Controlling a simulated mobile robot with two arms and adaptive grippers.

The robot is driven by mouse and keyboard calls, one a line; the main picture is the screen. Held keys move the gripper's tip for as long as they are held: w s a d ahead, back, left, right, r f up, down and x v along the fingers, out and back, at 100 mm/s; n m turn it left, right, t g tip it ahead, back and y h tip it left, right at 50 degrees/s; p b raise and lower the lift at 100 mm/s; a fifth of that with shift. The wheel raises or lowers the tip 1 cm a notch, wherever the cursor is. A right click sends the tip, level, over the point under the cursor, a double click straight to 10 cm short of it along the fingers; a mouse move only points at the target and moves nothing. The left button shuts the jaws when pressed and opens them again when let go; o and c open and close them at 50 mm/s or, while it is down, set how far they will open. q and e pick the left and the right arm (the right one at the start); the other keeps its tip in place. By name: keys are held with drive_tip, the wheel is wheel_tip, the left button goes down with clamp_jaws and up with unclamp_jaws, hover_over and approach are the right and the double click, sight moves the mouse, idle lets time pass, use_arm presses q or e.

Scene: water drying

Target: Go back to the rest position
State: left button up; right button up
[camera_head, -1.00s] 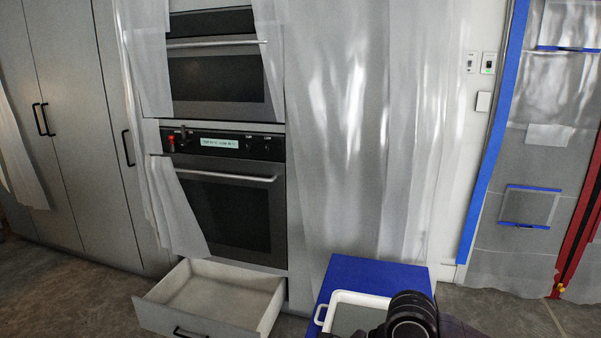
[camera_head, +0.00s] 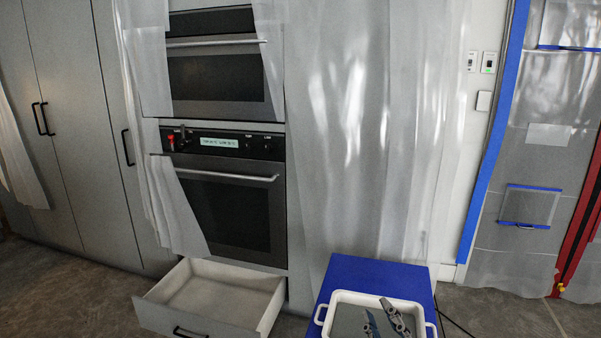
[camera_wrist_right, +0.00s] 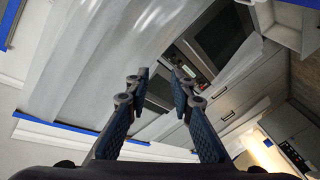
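My right gripper (camera_head: 377,308) shows at the bottom of the head view, in front of the white tray. In the right wrist view the same gripper (camera_wrist_right: 157,82) has its two blue-padded fingers apart, with nothing between them. It is open and empty. My left gripper is not in view.
The white tray (camera_head: 321,314) with handles rests on a blue-topped stand (camera_head: 377,272). An open, empty-looking drawer (camera_head: 221,290) juts out under the two ovens (camera_head: 232,207). Translucent sheeting (camera_head: 350,150) hangs behind the stand. Floor is bare at the left.

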drive_tip(key=s+d+f+m+g, duration=0.2)
drive_tip(key=s+f+g, duration=0.1)
drive_tip(key=s+f, duration=0.2)
drive_tip(key=s+d+f+m+g+h, duration=0.1)
drive_tip(key=s+f+g, duration=0.3)
drive_tip(key=f, duration=0.5)
drive_tip(key=s+d+f+m+g+h, duration=0.1)
drive_tip(key=s+d+f+m+g, duration=0.2)
drive_tip(key=s+f, duration=0.4)
drive_tip(key=shift+s+d+f, duration=0.1)
drive_tip(key=shift+s+f, duration=0.05)
drive_tip(key=shift+f, duration=0.45)
drive_tip(key=s+f+m+g, duration=0.1)
drive_tip(key=s+f+g, duration=0.3)
drive_tip(key=s, duration=0.6)
wheel_tip(320, 180, down, 26)
drive_tip(key=s+g, duration=0.1)
drive_tip(key=g, duration=0.1)
drive_tip(key=s+d+f, duration=0.2)
drive_tip(key=s+f, duration=1.4)
drive_tip(key=s, duration=0.2)
drive_tip(key=shift+d+f+g, duration=0.25)
drive_tip(key=shift+f+g, duration=0.15)
